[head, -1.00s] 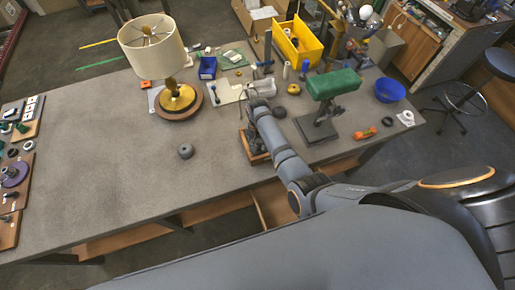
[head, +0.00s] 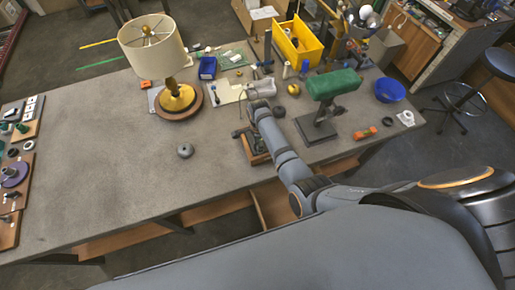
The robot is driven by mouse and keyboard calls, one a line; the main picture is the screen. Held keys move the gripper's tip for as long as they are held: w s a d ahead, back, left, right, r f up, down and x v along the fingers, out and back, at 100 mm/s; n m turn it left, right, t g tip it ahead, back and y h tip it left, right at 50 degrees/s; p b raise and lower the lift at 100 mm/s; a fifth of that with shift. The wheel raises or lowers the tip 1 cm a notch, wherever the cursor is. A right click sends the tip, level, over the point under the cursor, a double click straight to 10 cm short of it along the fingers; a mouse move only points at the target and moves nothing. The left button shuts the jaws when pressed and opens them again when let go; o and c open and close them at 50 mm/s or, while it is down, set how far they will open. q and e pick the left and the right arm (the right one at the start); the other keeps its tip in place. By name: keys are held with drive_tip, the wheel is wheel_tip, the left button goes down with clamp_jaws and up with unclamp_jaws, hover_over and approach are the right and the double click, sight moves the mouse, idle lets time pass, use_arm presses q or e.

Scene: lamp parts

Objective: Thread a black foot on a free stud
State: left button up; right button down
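Another dark round piece (head: 279,112) lies just right of my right arm's wrist. The lamp (head: 176,97), with cream shade and brass body, stands upright on its round wooden base at the back left. My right arm reaches over the table, with its far end near a wooden tray (head: 257,158) holding dark parts. Its fingertips are too small and dark among these parts to make out. My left gripper is not in view. I cannot pick out a free stud.
A green-topped stand (head: 334,84) is right of my arm. A yellow bin (head: 297,46), a small blue bin (head: 207,68) and a blue bowl (head: 389,90) stand toward the back. Boards with parts (head: 14,175) line the left edge. The table's left-centre is mostly clear.

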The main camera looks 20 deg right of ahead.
drive_tip(key=shift+m, duration=0.6)
drive_tip(key=m, duration=0.3)
drive_tip(key=shift+s+m, duration=0.15)
drive_tip(key=shift+m, duration=0.25)
drive_tip(key=m, duration=0.3)
drive_tip(key=shift+a, duration=0.1)
drive_tip(key=shift+m, duration=0.6)
drive_tip(key=c, duration=1.4)
unclamp_jaws()
drive_tip(key=shift+m, duration=0.4)
drive_tip(key=o, duration=0.4)
drive_tip(key=shift+o, duration=0.2)
